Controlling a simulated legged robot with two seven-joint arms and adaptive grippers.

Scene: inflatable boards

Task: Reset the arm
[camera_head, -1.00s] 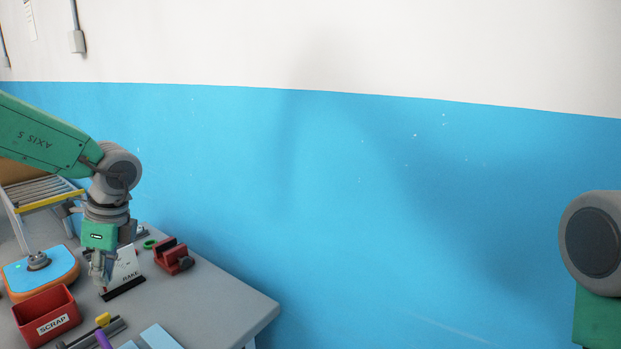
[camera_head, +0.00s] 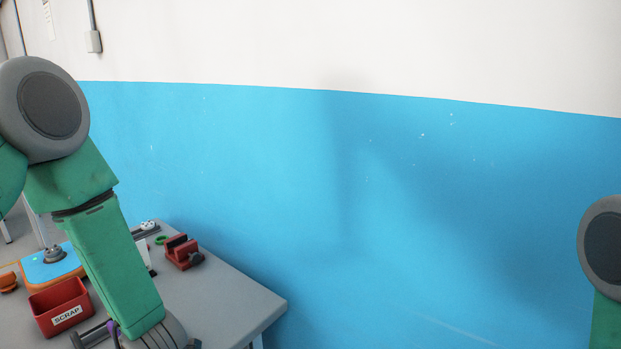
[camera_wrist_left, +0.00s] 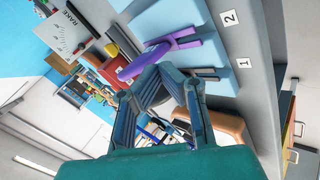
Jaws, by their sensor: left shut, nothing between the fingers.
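My right arm (camera_head: 607,250) shows only as a grey joint and green link at the right edge. Its gripper is not in view.
The grey table (camera_head: 235,297) holds a red SCRAP bin (camera_head: 62,306), a dark red clamp-like block (camera_head: 182,252) and a blue-orange board (camera_head: 50,268). A light blue pad (camera_wrist_left: 165,17) lies near number labels 1 and 2 in the wrist view. The blue wall (camera_head: 330,200) stands behind.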

